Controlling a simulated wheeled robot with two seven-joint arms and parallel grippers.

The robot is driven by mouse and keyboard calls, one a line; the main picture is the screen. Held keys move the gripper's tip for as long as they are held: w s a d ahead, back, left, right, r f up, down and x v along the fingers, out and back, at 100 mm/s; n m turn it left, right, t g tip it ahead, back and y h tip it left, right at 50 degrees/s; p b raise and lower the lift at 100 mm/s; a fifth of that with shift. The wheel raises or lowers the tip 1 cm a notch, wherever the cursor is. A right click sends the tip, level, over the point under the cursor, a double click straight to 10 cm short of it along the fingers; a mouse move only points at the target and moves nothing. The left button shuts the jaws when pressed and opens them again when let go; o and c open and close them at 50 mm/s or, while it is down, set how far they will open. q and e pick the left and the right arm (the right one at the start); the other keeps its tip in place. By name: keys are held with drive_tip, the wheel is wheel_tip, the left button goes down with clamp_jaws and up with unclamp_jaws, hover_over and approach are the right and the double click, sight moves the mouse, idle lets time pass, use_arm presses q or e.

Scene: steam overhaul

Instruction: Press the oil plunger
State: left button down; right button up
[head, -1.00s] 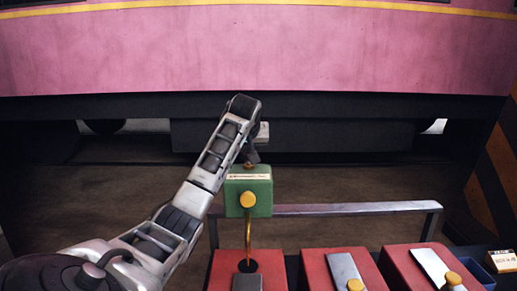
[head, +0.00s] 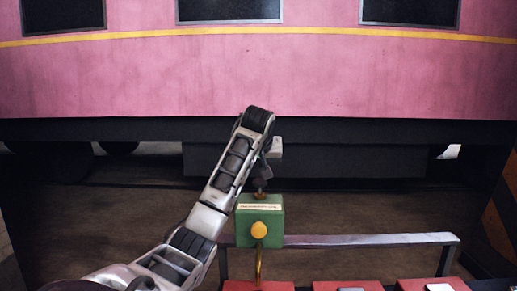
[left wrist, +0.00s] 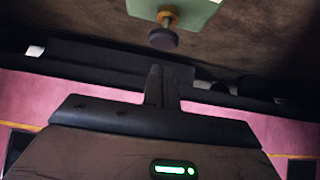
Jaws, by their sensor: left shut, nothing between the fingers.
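The green oil box (head: 272,230) stands on a thin brass pipe above a red block, with a round yellow knob (head: 259,230) on its front. The oil plunger (left wrist: 163,38), a dark round cap on a short brass stem, sticks out of the box in the left wrist view. My left gripper (head: 261,186) is just above the plunger, pointing down. In the left wrist view its shut fingers (left wrist: 156,68) are empty, in line with the cap, with a small visible gap. My right gripper is out of view.
A grey metal rail (head: 370,240) runs behind the box. Several red blocks (head: 345,286) line the bottom edge. The pink carriage side (head: 300,85) with its dark underframe fills the back. Dark open floor lies between rail and carriage.

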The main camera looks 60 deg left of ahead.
use_arm(q)
drive_tip(key=v, duration=0.7)
idle(0.5)
